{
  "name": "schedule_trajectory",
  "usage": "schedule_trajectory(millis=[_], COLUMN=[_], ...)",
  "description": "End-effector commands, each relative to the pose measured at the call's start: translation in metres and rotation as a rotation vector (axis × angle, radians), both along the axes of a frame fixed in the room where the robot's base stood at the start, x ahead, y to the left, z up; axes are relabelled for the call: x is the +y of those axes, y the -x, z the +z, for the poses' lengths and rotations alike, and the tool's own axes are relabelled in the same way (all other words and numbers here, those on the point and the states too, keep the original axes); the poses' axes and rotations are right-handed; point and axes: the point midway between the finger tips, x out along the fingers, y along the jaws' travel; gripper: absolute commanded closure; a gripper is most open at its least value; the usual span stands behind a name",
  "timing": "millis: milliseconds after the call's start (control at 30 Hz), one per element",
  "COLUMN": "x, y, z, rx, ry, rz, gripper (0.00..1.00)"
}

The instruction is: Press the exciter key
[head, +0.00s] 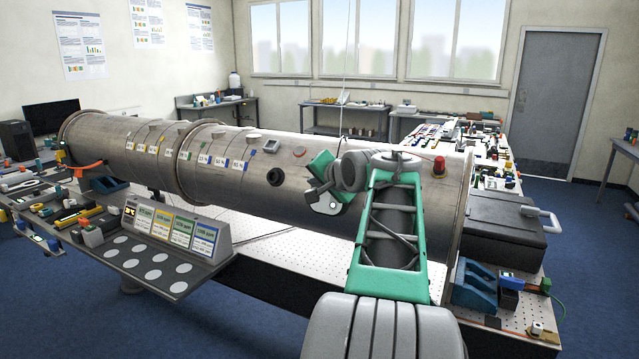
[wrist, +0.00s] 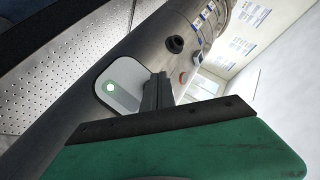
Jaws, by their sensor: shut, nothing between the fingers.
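A pale rounded plate with a small lit round button, which looks like the exciter key (wrist: 110,87), sits on the side of the metal pipe in the wrist view. In the head view this plate (head: 329,206) shows below my gripper (head: 314,193), partly covered by it. In the wrist view my gripper (wrist: 158,92) is shut and empty, its dark fingers just to the right of the lit button and overlapping the plate's right part. I cannot tell whether the fingertips touch the plate. No label on it is readable.
The long metal pipe (head: 225,170) lies across the perforated table (head: 290,262). A dark round port (head: 275,176) and a red button (head: 299,151) are on the pipe left of my gripper. A sloped panel with coloured cards (head: 180,228) stands in front. A black case (head: 500,225) is at right.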

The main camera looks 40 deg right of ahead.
Motion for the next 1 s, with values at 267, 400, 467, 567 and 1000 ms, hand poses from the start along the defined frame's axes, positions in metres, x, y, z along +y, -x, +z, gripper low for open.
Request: schedule_trajectory(millis=[267, 400, 467, 567, 1000], x=[0.0000, 0.0000, 0.0000, 0.0000, -0.0077], y=[0.0000, 0.0000, 0.0000, 0.0000, -0.0031], z=[0.0000, 0.0000, 0.0000, 0.0000, -0.0035], rx=[0.000, 0.000, 0.000, 0.000, 0.000], ry=[0.000, 0.000, 0.000, 0.000, 0.000], rz=[0.000, 0.000, 0.000, 0.000, 0.000], gripper=[1.00, 1.00, 1.00, 1.00, 1.00])
